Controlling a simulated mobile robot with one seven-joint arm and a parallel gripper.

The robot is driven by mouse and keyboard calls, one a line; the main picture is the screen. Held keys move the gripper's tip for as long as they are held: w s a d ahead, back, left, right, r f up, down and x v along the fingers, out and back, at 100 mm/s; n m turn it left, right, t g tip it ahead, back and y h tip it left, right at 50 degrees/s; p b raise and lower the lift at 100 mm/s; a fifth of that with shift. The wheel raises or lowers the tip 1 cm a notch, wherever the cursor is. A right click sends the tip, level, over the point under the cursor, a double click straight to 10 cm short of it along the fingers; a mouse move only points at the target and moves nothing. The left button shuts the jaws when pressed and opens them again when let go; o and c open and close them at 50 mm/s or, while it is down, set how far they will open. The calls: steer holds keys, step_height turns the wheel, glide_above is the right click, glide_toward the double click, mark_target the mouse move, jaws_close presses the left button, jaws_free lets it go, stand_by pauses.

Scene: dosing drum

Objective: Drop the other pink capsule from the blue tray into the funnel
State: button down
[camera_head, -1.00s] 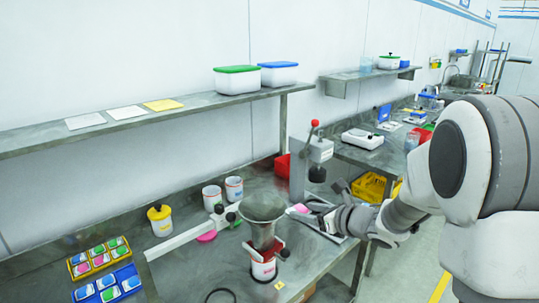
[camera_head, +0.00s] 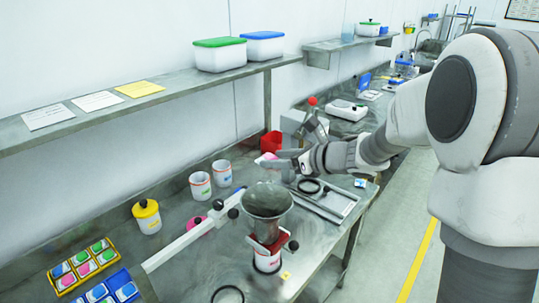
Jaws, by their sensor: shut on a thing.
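My gripper (camera_head: 282,157) is shut on a pink capsule (camera_head: 268,156) and holds it above the bench, behind and slightly right of the funnel. The grey metal funnel (camera_head: 267,200) has a wide open mouth and stands over a white jar with a red collar. The capsule is apart from the funnel. The blue tray (camera_head: 128,275) is at the bottom left, partly cut off by the picture edge. Blue and white parts show in it, and I see no pink there. My fingertips are small and partly hidden by the capsule.
A white bar (camera_head: 185,243) with dark knobs runs close left of the funnel, with a pink disc (camera_head: 200,226) beside it. Two white cups, a yellow-lidded jar (camera_head: 147,216) and a yellow tray (camera_head: 84,265) stand further left. A red-knobbed press is behind my gripper.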

step_height(320, 180, down, 6)
steer(key=b, duration=0.3)
steer(key=shift+c, duration=0.3)
jaws_free()
steer(key=b+v, duration=0.1)
steer(key=v, duration=1.6)
steer(key=shift+s+b, duration=0.2)
steer(key=shift+b, duration=0.15)
steer(key=shift+d, duration=0.1)
